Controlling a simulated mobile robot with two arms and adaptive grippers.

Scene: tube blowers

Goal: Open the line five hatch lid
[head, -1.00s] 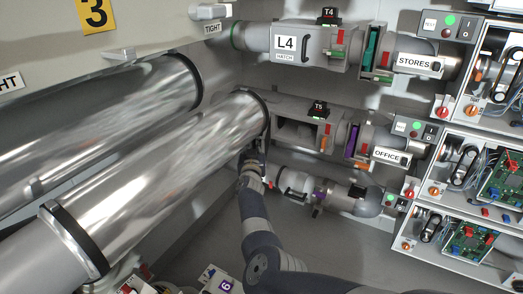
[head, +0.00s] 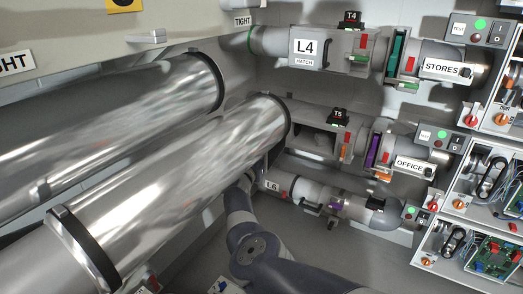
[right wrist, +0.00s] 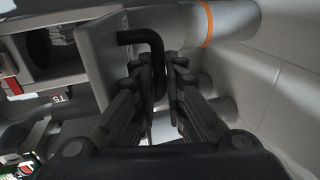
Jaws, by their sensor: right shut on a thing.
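In the head view the line five housing (head: 318,127), under the T5 tag (head: 339,117), shows a dark uncovered opening on its front. In the right wrist view a grey plate, the hatch lid (right wrist: 98,45), stands swung out at an angle beside a dark opening (right wrist: 38,50). Its black bent handle (right wrist: 138,38) runs between the fingers of my right gripper (right wrist: 161,72), which is shut on it. My left gripper is not in view.
The large shiny tube (head: 185,175) fills the left side, close to my right arm. The L4 hatch lid (head: 306,47) is closed above. The L6 line (head: 325,197) runs below. Control boxes and circuit boards (head: 490,250) stand at the right.

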